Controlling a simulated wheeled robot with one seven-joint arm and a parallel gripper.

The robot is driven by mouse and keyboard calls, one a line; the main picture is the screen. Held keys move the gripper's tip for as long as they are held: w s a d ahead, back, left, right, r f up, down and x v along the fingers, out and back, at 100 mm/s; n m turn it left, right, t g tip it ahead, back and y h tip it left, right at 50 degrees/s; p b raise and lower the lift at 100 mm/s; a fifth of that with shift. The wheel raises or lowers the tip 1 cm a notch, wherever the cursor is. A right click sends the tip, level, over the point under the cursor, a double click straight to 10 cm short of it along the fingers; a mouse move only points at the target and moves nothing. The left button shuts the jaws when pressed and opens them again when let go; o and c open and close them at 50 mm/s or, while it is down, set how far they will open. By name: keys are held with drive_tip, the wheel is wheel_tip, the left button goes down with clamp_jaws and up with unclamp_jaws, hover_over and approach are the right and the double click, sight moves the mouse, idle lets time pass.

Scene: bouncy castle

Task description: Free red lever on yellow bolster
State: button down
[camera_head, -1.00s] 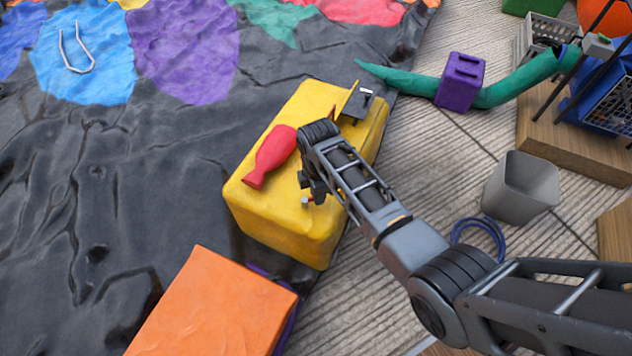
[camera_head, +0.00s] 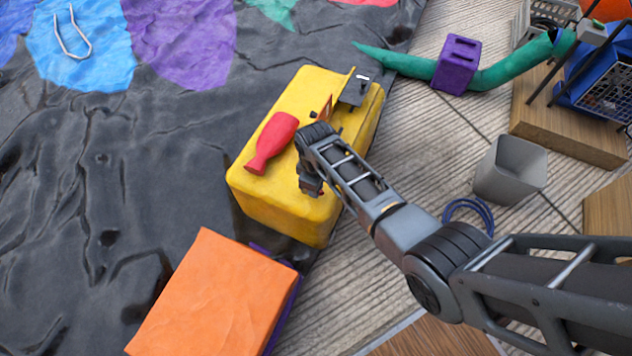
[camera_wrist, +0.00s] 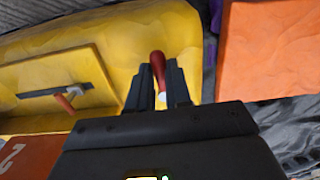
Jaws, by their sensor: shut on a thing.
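The yellow bolster (camera_head: 290,205) lies on the dark mat, and also fills the upper left of the wrist view (camera_wrist: 130,35). My gripper (camera_wrist: 159,85) is at the bolster's near right side in the head view, where my wrist hides most of it (camera_head: 313,190). Its fingers are shut on a red lever (camera_wrist: 157,62) with a pale tip. I cannot tell whether the lever still touches the bolster. A yellow plate with a dark slot (camera_wrist: 45,92) and a reddish peg (camera_wrist: 66,103) is left of the fingers.
A red pin-shaped piece (camera_head: 272,143) lies on top of the bolster, near a dark bracket (camera_head: 354,90). An orange block (camera_head: 215,292) stands in front. A grey bin (camera_head: 511,170) and blue coil (camera_head: 468,213) are on the floor at right.

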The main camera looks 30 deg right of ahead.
idle(0.6)
drive_tip(key=c, duration=1.1)
unclamp_jaws()
drive_tip(key=shift+o, duration=0.2)
wheel_tip(320, 180, up, 8)
drive_tip(key=p, duration=0.2)
drive_tip(key=shift+f+p, duration=0.1)
drive_tip(key=shift+p, duration=0.25)
